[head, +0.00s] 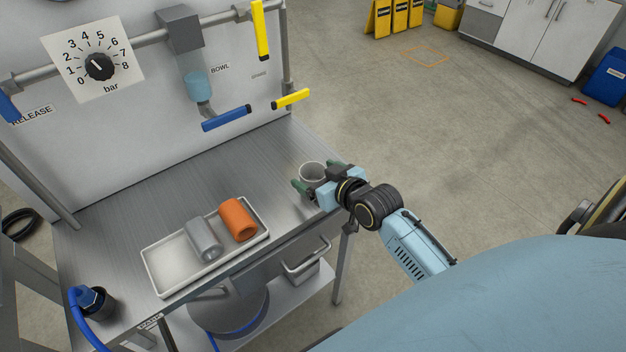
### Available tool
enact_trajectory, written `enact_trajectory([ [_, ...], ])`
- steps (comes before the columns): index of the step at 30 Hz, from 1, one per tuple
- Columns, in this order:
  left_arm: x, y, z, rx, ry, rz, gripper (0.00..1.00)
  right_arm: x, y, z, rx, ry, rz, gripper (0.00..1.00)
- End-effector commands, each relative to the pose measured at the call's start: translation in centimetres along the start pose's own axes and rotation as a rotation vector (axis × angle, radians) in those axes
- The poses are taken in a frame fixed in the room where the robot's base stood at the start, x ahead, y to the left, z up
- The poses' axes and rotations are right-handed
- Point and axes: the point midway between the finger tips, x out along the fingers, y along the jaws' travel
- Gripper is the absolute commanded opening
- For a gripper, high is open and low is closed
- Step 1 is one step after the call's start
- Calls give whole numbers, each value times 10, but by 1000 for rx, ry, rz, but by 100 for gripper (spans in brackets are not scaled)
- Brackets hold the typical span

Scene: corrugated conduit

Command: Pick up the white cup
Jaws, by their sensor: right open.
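The white cup (312,171) stands upright on the metal bench top, near its right end. My right gripper (315,180) is at the cup, with its green fingertips apart, one on the left side of the cup and one on the right. The gripper is open. Its near parts hide the lower front of the cup, and I cannot tell whether either finger touches it. My left gripper is not in view.
A white tray (163,283) on the bench (150,206) holds a grey cylinder (203,240) and an orange one (238,220). Blue (226,118) and yellow (291,99) handles stick out from the back panel behind the cup. A blue connector (88,298) stands at the front left.

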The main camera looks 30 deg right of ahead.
Motion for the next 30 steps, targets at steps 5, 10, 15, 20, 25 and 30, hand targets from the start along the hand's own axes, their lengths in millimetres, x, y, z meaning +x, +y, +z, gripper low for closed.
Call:
enact_trajectory([
  [5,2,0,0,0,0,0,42,19,1,1,-1,-1,1,83],
  [10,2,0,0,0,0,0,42,21,0,0,-1,-1,1,83],
  [15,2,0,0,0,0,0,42,21,0,0,-1,-1,1,74],
  [20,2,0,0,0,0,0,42,21,0,1,-1,-1,1,53],
  [25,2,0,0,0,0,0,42,21,0,0,-1,0,1,36],
  [30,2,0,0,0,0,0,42,20,0,0,-1,0,1,36],
])
